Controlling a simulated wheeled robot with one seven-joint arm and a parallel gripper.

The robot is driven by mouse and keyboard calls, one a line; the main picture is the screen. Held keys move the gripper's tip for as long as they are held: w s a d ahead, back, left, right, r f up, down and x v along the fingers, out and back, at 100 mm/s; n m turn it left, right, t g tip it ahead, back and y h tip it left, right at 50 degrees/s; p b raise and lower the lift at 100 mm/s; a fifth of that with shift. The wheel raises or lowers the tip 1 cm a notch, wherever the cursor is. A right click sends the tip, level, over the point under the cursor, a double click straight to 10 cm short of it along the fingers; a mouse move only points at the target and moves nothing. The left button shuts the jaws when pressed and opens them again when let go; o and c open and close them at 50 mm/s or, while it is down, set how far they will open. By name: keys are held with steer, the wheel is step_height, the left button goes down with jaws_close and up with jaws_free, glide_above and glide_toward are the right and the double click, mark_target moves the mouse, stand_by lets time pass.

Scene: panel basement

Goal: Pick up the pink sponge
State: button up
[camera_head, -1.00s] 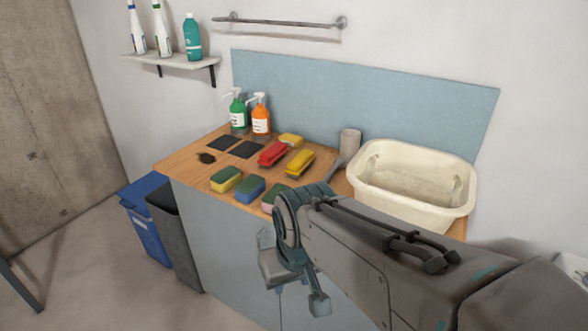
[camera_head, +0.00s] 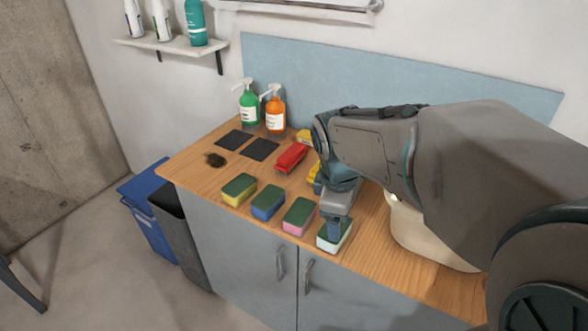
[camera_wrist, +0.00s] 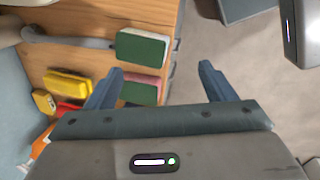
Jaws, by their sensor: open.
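The pink sponge (camera_head: 299,216) has a dark green top and lies near the counter's front edge, between a blue sponge (camera_head: 267,202) and a white sponge (camera_head: 334,235). My gripper (camera_head: 336,226) is open, pointing down, and appears in front of the white sponge in the head view; its height above it is unclear. In the wrist view my gripper (camera_wrist: 160,82) has its fingers spread with nothing held between them. The pink sponge (camera_wrist: 141,92) shows there beside the left finger, partly covered by it, with the white sponge (camera_wrist: 142,48) above it.
A yellow sponge (camera_head: 239,190) ends the front row. A cream basin (camera_head: 425,237) stands right, mostly hidden. Floor lies beyond the counter edge.

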mark_target(300, 210)
steer(key=w+a+n+p, duration=0.2)
steer(key=w+a+n, duration=0.5)
steer(key=w+n, duration=0.5)
steer(key=f+n, duration=0.1)
steer(key=f, duration=0.2)
steer(key=f+n, duration=0.1)
steer(key=f, duration=0.1)
steer(key=f+n, duration=0.2)
steer(key=f, duration=0.1)
steer(key=shift+w+f, duration=0.3)
steer(key=shift+s+a+x, duration=0.1)
steer(key=shift+s+x, duration=0.05)
steer(key=shift+x, duration=0.75)
steer(key=shift+s+a+x, duration=0.1)
steer(key=shift+s+x, duration=0.05)
steer(key=shift+x, duration=0.7)
steer(key=shift+s+x, duration=0.15)
steer(key=shift+x, duration=0.75)
steer(key=shift+f, duration=0.1)
steer(key=c, duration=1)
